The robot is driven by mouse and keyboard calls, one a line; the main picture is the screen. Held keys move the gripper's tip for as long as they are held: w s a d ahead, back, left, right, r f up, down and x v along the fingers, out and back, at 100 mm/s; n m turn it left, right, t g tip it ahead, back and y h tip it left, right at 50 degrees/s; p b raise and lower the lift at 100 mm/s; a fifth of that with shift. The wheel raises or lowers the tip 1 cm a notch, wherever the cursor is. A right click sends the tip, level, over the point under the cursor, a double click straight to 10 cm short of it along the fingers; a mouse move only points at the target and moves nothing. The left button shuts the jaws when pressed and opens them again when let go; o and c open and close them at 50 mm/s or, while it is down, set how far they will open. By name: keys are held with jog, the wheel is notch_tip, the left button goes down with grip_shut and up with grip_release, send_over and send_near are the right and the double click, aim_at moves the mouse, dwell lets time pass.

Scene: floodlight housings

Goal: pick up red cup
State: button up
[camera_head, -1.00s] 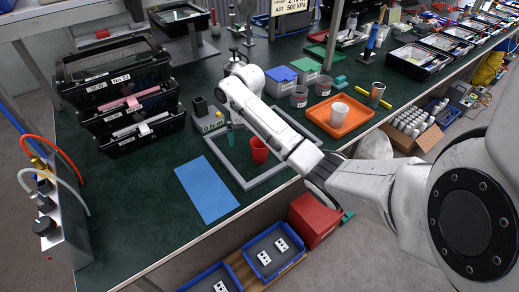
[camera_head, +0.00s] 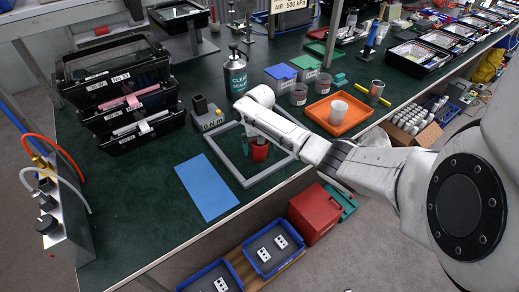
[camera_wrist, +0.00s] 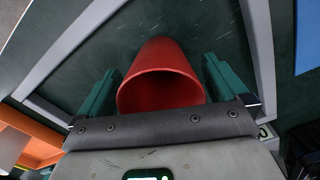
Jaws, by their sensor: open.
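The red cup (camera_head: 260,153) stands on the green bench top inside a grey square frame (camera_head: 243,181). In the wrist view the cup (camera_wrist: 160,78) lies between the two teal fingers of my gripper (camera_wrist: 158,72), with its open mouth towards the camera. The gripper is open, with a gap visible on each side of the cup. In the head view my gripper (camera_head: 256,146) is over the cup and hides part of it.
A blue mat (camera_head: 207,187) lies left of the frame. A small grey device (camera_head: 207,115) and a dark cleaner bottle (camera_head: 237,75) stand behind it. An orange tray (camera_head: 340,124) with a white cup (camera_head: 338,112) is to the right. The bench's front edge is close.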

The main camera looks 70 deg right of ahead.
jog(key=shift+f, duration=0.55)
jog(key=c, duration=1)
